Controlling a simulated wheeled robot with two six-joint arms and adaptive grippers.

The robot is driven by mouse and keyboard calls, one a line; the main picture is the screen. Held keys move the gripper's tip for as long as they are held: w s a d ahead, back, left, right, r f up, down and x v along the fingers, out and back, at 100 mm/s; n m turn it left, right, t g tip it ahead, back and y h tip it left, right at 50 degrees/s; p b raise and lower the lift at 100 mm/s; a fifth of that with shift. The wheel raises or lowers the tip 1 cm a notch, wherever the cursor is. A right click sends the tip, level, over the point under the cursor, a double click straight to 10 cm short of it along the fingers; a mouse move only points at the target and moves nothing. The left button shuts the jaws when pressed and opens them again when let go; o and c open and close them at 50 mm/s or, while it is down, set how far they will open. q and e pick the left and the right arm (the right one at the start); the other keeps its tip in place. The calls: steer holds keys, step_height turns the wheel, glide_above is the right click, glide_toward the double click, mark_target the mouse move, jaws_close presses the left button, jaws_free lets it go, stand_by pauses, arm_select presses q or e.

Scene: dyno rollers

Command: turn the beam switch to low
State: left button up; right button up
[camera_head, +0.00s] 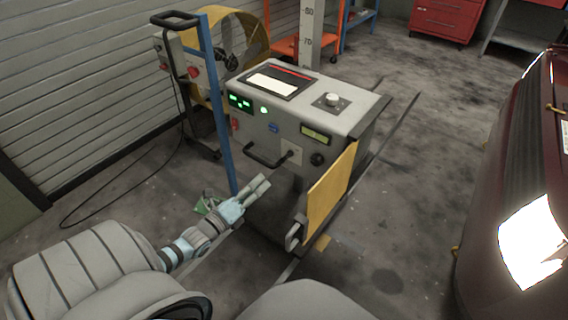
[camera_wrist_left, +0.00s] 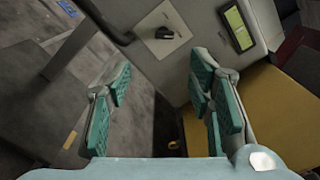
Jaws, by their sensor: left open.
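A grey console (camera_head: 262,128) stands in the middle of the head view. Its front face carries a pale square plate (camera_head: 291,152) with a small dark switch, which looks like the beam switch. In the left wrist view this dark switch (camera_wrist_left: 166,33) sits on its pale plate, beyond the fingertips. I cannot read its setting. My left gripper (camera_head: 259,187) is open and empty, below and in front of the console face, apart from the switch. Its teal-padded fingers (camera_wrist_left: 160,85) are spread wide in the wrist view. My right gripper is in neither view.
The console also has a black handle (camera_head: 265,157), a black knob (camera_head: 317,159), a small display (camera_head: 316,134) and a top dial (camera_head: 332,99). A yellow panel (camera_head: 331,190) hangs at its right side. A blue post (camera_head: 217,110) stands left. A dark red car (camera_head: 520,170) with a lit headlight is right.

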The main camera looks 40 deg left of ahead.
arm_select(q)
steer(key=b, duration=0.5)
glide_toward(286, 157)
steer(key=w, duration=0.5)
steer(key=w+b, duration=0.1)
steer(key=w, duration=0.2)
steer(key=shift+w+a+f, duration=0.1)
steer(key=shift+w+a, duration=0.1)
steer(key=shift+w, duration=0.5)
steer(key=c, duration=1.1)
steer(key=shift+d, duration=0.15)
jaws_close()
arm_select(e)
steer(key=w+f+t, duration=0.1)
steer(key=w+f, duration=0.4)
